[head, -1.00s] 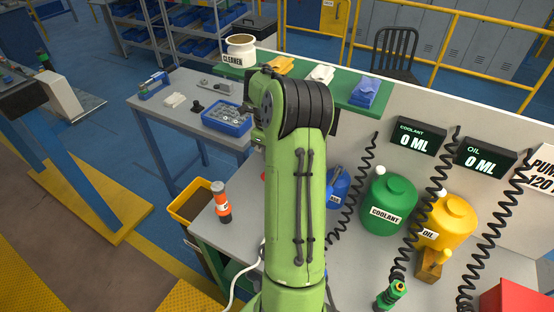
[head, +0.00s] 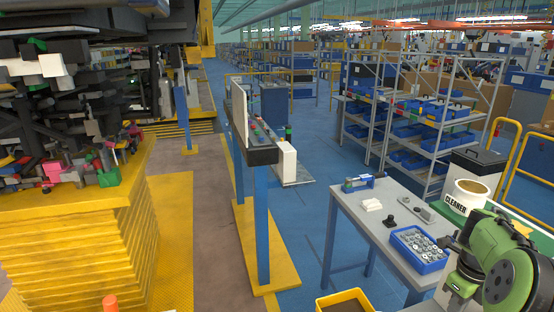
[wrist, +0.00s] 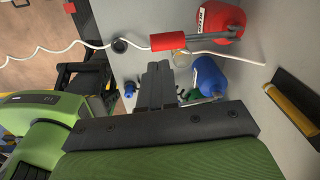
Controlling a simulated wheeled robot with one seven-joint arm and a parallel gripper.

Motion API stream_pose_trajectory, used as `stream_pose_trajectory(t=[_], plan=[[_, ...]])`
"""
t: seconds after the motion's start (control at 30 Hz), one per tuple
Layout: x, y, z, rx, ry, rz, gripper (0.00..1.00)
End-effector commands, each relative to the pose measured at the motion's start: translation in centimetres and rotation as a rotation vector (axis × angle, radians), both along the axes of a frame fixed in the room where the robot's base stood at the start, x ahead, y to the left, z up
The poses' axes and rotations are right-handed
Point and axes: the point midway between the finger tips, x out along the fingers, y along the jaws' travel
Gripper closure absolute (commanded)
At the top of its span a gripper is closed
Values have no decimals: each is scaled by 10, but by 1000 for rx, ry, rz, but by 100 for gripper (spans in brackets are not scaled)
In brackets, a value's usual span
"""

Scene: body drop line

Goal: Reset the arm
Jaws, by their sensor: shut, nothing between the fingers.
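My gripper (wrist: 158,84) shows in the wrist view with its dark fingers together and nothing between them. It points over a grey worktop, apart from the bottles there. In the head view, only a green joint of my arm shows, at the lower right; my gripper is out of that view.
In the wrist view, a red container (wrist: 219,18), a blue container (wrist: 208,74) and a red-gripped tool (wrist: 168,41) are near the fingers. A white cable (wrist: 75,47) crosses. In the head view, a side table (head: 357,216) holds a blue parts bin (head: 420,264) beside my arm.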

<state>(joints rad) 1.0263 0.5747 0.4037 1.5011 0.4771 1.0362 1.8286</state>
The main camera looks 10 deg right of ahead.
Motion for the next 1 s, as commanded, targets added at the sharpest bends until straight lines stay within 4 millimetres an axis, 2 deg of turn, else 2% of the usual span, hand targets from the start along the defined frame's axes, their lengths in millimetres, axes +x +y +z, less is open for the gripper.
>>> stream_pose_trajectory(t=[0.07, 0.1, 0.17, 0.23, 0.3, 0.37, 0.4, 0.5, 0.6, 0.7, 0.8, 1.0], plan=[[13, 38, 22, -61, -1, 264, 100], [17, 63, 35, -99, 2, 444, 100], [17, 103, 53, -156, 9, 734, 100], [8, 149, 68, -221, 17, 1064, 100], [-7, 191, 77, -284, 22, 1383, 100], [-25, 224, 81, -344, 21, 1655, 100], [-39, 245, 80, -383, 19, 1834, 100], [-76, 288, 71, -498, 1, 2260, 100], [-107, 316, 56, -607, -27, 2591, 100], [-125, 331, 46, -685, -47, 2783, 100], [-130, 335, 43, -711, -54, 2851, 100], [-130, 335, 44, -710, -50, 2850, 100]])
